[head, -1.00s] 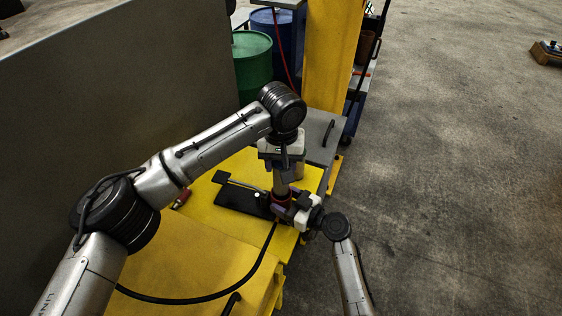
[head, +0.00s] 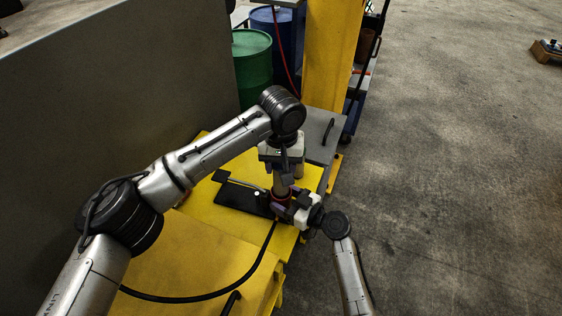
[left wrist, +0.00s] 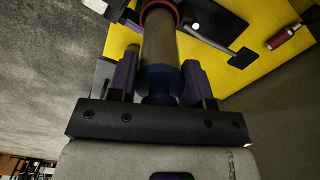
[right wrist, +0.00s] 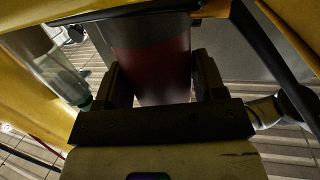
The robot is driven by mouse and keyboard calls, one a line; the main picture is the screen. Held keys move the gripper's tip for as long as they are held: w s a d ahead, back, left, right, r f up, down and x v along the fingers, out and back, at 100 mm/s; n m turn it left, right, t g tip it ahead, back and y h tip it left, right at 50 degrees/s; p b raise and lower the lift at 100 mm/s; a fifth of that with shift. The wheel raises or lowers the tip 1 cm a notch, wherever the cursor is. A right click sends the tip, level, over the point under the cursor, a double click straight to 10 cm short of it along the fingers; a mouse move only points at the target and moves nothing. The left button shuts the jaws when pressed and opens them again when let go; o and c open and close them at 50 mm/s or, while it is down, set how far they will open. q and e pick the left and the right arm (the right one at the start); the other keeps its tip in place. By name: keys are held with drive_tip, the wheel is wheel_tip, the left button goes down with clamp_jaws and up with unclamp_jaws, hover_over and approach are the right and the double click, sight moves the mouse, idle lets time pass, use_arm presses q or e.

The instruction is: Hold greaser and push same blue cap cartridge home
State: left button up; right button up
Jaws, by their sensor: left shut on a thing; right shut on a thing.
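The cartridge (left wrist: 160,45) stands roughly upright under my left gripper (head: 283,170), with its lower end at the red collar of the greaser (head: 280,200). In the left wrist view my left gripper (left wrist: 158,80) is shut around the dark blue cap (left wrist: 158,82). The far end of the cartridge meets the red ring (left wrist: 160,10); how deep it sits inside cannot be told. My right gripper (head: 294,208) is shut on the red greaser barrel from the right. In the right wrist view this barrel (right wrist: 152,75) fills the space between the fingers.
A black plate (head: 240,198) with a lever lies on the yellow surface (head: 215,215) left of the greaser. A black hose (head: 215,295) curves below. A clear tube with a green end (right wrist: 62,75) shows in the right wrist view. A red piece (left wrist: 282,38) lies aside.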

use_arm(q)
drive_tip(key=shift+f, duration=3.65)
drive_tip(key=o, duration=1.2)
wheel_tip(320, 180, up, 12)
drive_tip(key=shift+r, duration=0.1)
